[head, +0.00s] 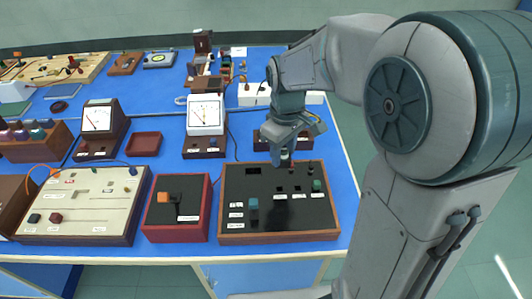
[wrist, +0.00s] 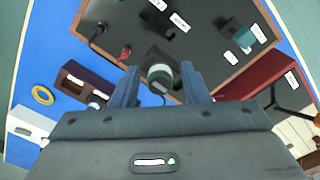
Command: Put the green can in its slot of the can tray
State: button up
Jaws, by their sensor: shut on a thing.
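My gripper (head: 285,152) is over the back part of a black, wood-framed board in the head view. In the wrist view my gripper (wrist: 160,88) is shut on a small round can (wrist: 160,72), dark green with a pale band, between its two blue fingers. In the head view only a little of the can (head: 284,155) shows below the jaws. A dark brown tray with openings and white labels, perhaps the can tray, lies just behind the board (head: 264,144); the arm partly covers it. It shows left of the fingers in the wrist view (wrist: 72,78).
The black board (head: 235,177) carries a blue block (head: 253,205), a green piece (head: 317,186) and white labels. A red box (head: 207,215) with an orange handle stands left of it. A meter (head: 205,115) stands behind. Blue bench top is clear right of the board.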

jog(key=shift+s+d+r+p, duration=0.25)
jog(key=shift+d+r+p, duration=0.15)
jog(key=shift+r, duration=0.4)
jog(key=shift+s+d+r+p, duration=0.3)
jog(key=shift+d+r+p, duration=0.1)
jog(key=shift+r, duration=0.35)
jog(key=shift+s+d+r+p, duration=0.25)
jog(key=shift+d+r+p, duration=0.15)
jog(key=shift+r, duration=0.4)
